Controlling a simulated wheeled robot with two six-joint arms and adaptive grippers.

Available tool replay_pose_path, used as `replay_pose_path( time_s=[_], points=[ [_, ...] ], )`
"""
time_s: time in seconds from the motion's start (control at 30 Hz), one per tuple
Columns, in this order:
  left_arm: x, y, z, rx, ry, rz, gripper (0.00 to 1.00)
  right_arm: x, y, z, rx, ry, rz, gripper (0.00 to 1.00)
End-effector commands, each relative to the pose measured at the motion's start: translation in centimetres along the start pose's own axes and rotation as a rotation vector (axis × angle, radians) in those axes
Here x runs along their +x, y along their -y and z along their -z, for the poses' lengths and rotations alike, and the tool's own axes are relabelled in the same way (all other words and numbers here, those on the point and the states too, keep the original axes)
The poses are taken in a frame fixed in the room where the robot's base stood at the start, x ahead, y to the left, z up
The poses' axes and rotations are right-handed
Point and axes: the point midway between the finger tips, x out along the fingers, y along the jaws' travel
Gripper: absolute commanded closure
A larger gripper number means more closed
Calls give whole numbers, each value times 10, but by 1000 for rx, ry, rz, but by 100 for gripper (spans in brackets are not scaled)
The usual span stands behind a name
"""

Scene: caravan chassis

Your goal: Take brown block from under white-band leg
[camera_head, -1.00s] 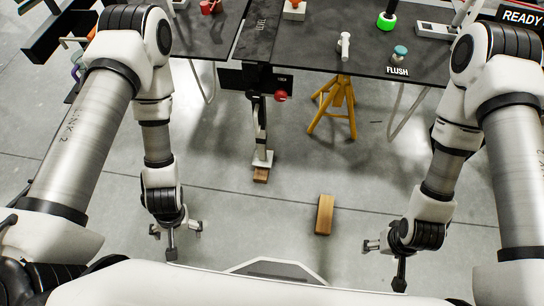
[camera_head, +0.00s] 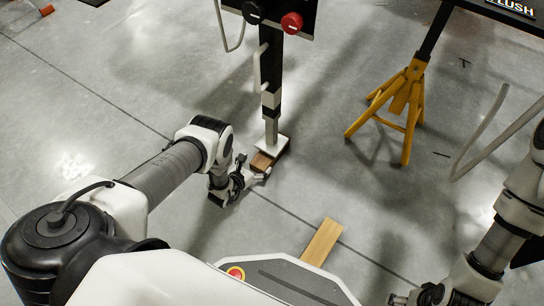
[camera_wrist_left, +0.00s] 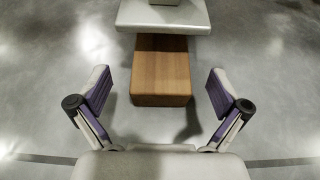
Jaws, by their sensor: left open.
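The brown block (camera_head: 262,161) lies on the floor at the white foot plate (camera_head: 274,146) of the dark leg with the white band (camera_head: 270,101). In the left wrist view the block (camera_wrist_left: 160,72) points toward me, its far end hidden under the foot plate (camera_wrist_left: 165,14). I cannot tell whether the plate presses on it. My left gripper (camera_head: 254,167) is open at the block's near end. In the wrist view its fingers (camera_wrist_left: 157,88) stand apart on both sides of the block, not touching it. My right gripper (camera_head: 398,299) is partly seen at the bottom edge.
A lighter wooden plank (camera_head: 322,242) lies on the floor near my base. A yellow stand (camera_head: 397,105) is at the right of the leg. A red knob (camera_head: 292,22) and a black knob (camera_head: 252,11) are above. Floor left of the leg is clear.

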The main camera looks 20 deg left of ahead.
Motion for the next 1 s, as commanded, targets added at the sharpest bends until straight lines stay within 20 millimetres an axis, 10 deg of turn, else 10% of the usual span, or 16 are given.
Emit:
replay_pose_path(
  time_s=[0.2, 0.5, 0.73, 1.0],
  points=[
    [41, 3, 11, 1, 0, 3, 0, 36, -1, 1, 3, -2, 0, 22],
    [51, 2, 5, 0, -3, 3, 0, 38, -1, 2, 6, -4, -1, 22],
    [50, 2, 5, 0, -4, 3, 74, 38, -1, 1, 6, -4, -1, 22],
    [50, 2, 5, 0, -3, 3, 76, 37, -1, 1, 5, -3, 0, 22]
  ],
)
